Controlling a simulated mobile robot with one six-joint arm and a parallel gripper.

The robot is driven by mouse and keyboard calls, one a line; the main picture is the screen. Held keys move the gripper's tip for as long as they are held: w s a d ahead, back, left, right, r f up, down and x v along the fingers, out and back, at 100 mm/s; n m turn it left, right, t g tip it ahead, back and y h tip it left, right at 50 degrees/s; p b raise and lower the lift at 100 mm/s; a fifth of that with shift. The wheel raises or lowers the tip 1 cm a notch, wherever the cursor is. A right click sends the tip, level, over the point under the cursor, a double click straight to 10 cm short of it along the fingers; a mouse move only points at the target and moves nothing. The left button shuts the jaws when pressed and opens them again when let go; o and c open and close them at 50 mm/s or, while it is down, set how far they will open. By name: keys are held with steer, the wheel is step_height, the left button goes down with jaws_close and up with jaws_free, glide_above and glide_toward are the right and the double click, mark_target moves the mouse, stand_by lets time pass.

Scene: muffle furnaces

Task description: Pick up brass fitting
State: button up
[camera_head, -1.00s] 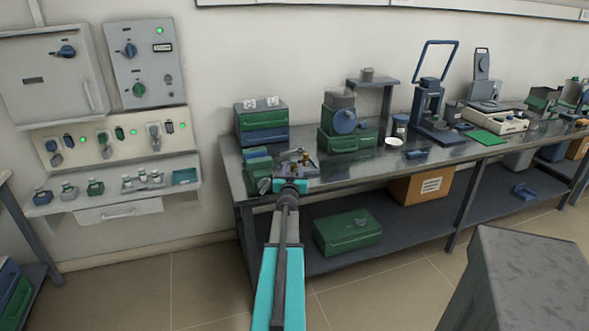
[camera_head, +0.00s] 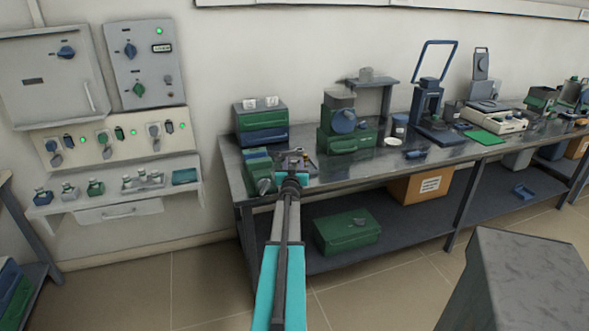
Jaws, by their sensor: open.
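A small grey tray (camera_head: 312,172) lies near the front left edge of the long workbench. A small brass-coloured piece, which looks like the brass fitting (camera_head: 306,162), stands at the tray, just beyond my gripper. My gripper (camera_head: 295,174) reaches over the bench's front edge to the tray and is open. The arm and wrist cover part of the tray, and the fingertips are too small to make out clearly. I cannot tell whether they touch the fitting.
Green and blue boxes (camera_head: 262,136) stand behind and left of the tray. A green machine (camera_head: 345,143) and a white dish (camera_head: 392,142) stand to the right. A green case (camera_head: 347,231) lies on the lower shelf. A grey block (camera_head: 513,285) is at front right.

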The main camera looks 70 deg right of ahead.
stand_by(0.4)
jaws_close()
steer(key=shift+r, duration=0.1)
steer(key=shift+r, duration=0.85)
steer(key=shift+s+a+r, duration=0.15)
steer(key=shift+a+r, duration=0.05)
steer(key=shift+r, duration=0.25)
steer(key=shift+s+a+r, duration=0.1)
steer(key=shift+a+r, duration=0.05)
steer(key=shift+r, duration=0.25)
steer(key=s+a+r+b, duration=0.1)
steer(key=s+a+b, duration=0.1)
steer(key=s+a, duration=0.7)
steer(key=a, duration=0.3)
steer(key=shift+s+r, duration=0.15)
steer(key=shift+r, duration=0.1)
